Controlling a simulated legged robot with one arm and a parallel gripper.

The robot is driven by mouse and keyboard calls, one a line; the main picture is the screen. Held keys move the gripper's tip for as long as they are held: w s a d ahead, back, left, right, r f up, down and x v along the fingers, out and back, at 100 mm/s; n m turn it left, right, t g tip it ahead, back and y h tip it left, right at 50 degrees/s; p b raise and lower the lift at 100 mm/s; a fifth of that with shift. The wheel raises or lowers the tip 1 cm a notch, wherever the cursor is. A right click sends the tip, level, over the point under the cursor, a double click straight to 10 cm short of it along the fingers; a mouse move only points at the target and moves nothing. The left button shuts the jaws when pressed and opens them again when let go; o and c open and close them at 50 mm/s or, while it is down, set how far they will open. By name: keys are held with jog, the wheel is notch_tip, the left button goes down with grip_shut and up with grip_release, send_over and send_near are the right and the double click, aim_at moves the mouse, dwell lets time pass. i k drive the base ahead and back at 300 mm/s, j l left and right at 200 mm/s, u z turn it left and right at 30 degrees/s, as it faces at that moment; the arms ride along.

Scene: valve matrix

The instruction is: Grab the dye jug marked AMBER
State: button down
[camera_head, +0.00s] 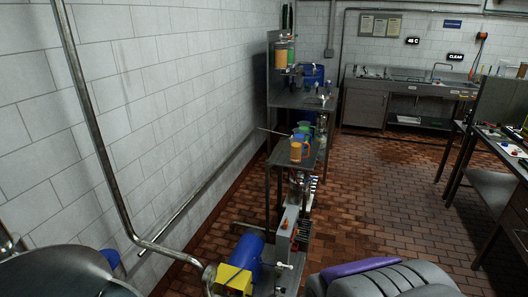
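An orange jug (296,151) stands upright at the near end of a metal shelf in the middle of the view. It may be the amber one, but no marking on it can be read. A blue jug (300,138) and a green jug (304,126) stand close behind it, partly hidden. My gripper is not in view, so nothing shows it near the jugs.
A stand with a blue motor (247,257) and yellow box (232,279) fills the lower middle, below the shelf (285,178). A pipe (100,145) runs down the left wall. Open brick floor (385,190) lies right of the shelf, before the workbench (493,188).

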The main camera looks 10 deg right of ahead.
aim_at(296, 143)
jog(key=z, duration=0.5)
jog(key=u, duration=0.8)
jog(key=i+l+u, duration=0.2)
jog(key=l, duration=0.2)
jog(key=i+l+u, duration=0.25)
jog(key=l, duration=0.2)
jog(key=l+u, duration=0.2)
jog(key=l, duration=0.25)
jog(key=i+l+u, duration=0.1)
jog(key=l+u, duration=0.15)
jog(key=l, duration=0.2)
jog(key=i+l, duration=0.1)
jog(key=l, duration=0.85)
jog(key=i+l+u, duration=0.1)
jog(key=l, duration=0.8)
jog(key=i+l, duration=0.1)
jog(key=l, duration=0.85)
